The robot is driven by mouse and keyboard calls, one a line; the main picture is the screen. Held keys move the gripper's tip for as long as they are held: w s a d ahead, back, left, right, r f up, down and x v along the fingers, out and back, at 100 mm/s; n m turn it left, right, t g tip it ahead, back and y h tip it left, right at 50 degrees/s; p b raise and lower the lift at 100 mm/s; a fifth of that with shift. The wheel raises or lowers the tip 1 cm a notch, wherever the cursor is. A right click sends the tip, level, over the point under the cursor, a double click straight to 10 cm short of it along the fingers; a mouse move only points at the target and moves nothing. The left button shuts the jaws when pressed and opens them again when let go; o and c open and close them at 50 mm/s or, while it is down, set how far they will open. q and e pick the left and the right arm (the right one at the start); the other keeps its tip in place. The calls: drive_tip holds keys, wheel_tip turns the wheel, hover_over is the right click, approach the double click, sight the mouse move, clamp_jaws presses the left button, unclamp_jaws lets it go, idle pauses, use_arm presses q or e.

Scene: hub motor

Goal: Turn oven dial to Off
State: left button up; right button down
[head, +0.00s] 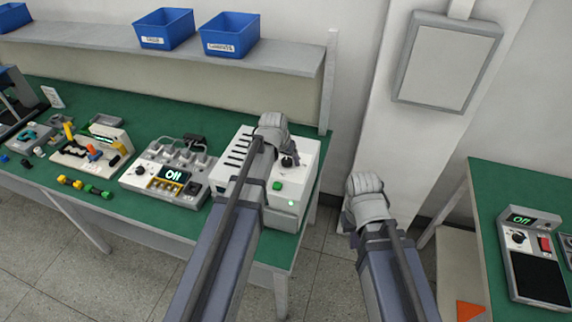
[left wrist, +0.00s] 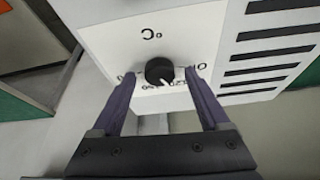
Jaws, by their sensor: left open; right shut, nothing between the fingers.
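The oven is a white box (head: 310,150) at the right end of the green bench, with dark vent slots on its top. Its black dial (head: 289,161) shows beside my left gripper (head: 272,122). In the left wrist view the dial (left wrist: 158,70) has a white pointer mark toward the lower right, with partly hidden print around it and "°C" above. My left gripper's two fingers (left wrist: 160,76) are open, one on each side of the dial; contact cannot be told. My right gripper (head: 364,186) is shut and empty, in the air right of the oven.
A green button (head: 277,185) and small green light (head: 291,203) are on the oven. A device with a lit display (head: 172,174) stands close left. Blue bins (head: 229,35) sit on a shelf above. Another bench (head: 497,185) with a device is at right; floor lies between.

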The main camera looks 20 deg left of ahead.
use_arm(q)
drive_tip(key=shift+f, duration=0.1)
drive_tip(key=shift+c, duration=0.4)
clamp_jaws()
